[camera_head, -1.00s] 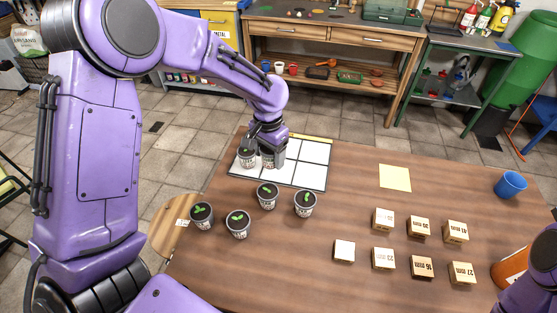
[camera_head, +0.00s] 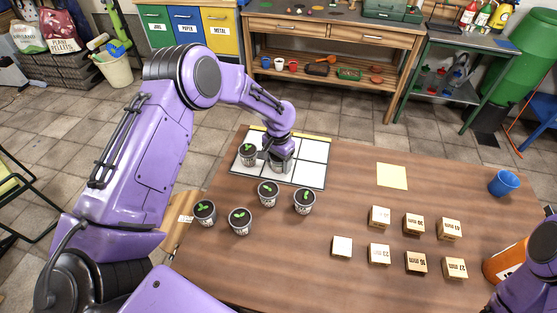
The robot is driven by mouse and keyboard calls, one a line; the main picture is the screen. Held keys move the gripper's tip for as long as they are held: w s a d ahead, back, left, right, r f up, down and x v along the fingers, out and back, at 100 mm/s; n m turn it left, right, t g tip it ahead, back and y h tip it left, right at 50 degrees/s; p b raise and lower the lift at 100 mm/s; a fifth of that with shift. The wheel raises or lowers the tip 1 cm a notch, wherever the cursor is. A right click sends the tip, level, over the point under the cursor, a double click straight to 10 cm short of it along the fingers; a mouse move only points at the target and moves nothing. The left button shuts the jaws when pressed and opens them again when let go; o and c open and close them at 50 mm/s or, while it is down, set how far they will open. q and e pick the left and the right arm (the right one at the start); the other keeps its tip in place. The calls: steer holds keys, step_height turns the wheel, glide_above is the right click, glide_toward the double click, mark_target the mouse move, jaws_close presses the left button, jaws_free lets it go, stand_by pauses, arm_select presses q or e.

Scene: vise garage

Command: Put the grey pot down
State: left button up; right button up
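Another grey pot (camera_head: 248,154) with a green sprout stands upright on the mat, left of the gripper. Several similar potted sprouts stand on the table in front of the mat, among them one pot (camera_head: 268,194) and one at the far left (camera_head: 204,212). My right gripper is out of view; only part of its arm shows lower right.
Several labelled wooden blocks (camera_head: 413,224) stand in two rows on the brown table (camera_head: 330,217). A yellow paper sheet (camera_head: 392,176), a blue cup (camera_head: 503,183) and an orange container (camera_head: 506,262) are to the right. The mat's right cells are clear.

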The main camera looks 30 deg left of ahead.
arm_select(q)
steer(key=shift+o, duration=1.4)
steer(key=shift+r, duration=0.3)
step_height(320, 180, up, 11)
steer(key=shift+f+b, duration=0.1)
steer(key=shift+b, duration=1.05)
steer(key=shift+r, duration=0.5)
